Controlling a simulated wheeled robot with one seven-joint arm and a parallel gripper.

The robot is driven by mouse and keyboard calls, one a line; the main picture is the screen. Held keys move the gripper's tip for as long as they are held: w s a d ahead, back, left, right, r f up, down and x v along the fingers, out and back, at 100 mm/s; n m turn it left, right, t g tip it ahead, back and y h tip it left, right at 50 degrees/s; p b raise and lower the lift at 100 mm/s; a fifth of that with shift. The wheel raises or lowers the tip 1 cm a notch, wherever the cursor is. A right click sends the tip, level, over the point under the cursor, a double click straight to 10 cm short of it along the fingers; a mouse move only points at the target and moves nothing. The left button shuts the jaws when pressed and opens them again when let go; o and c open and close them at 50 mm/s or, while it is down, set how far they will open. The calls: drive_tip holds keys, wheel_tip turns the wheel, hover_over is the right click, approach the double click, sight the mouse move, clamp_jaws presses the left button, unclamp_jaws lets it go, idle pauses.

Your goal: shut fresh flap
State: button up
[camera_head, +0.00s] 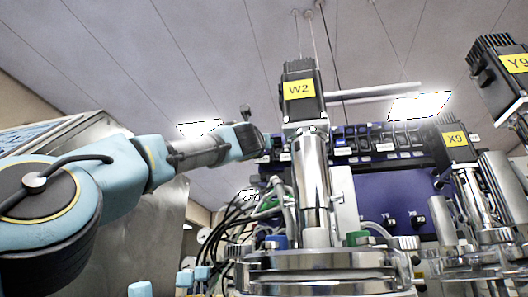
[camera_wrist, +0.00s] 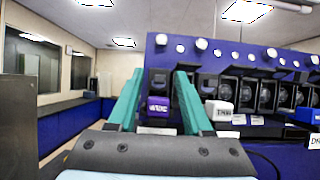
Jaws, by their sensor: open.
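My gripper (camera_wrist: 160,73) shows in the wrist view as two teal fingers standing apart, with nothing held between them. In the head view the end of my arm (camera_head: 250,138) is raised to the left of the steel column labelled W2. No part is clearly readable as the fresh flap. Beyond the fingers, in the gap between them, is a small dark module with a purple labelled front (camera_wrist: 158,106). A white labelled box (camera_wrist: 219,112) is just right of the right finger. Both seem apart from the fingers.
The blue control cabinet (camera_wrist: 250,60) carries white knobs and several round pump heads. The W2 motor and column (camera_head: 302,90), steel vessel lid (camera_head: 310,262) and dark cables (camera_head: 235,215) are close to my arm. A second column labelled X9 (camera_head: 455,140) stands right.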

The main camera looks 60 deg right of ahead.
drive_tip(key=b+v, duration=0.5)
drive_tip(key=v, duration=0.2)
drive_tip(key=shift+a+b, duration=0.2)
drive_tip(key=shift+b, duration=0.1)
drive_tip(key=shift+f, duration=0.1)
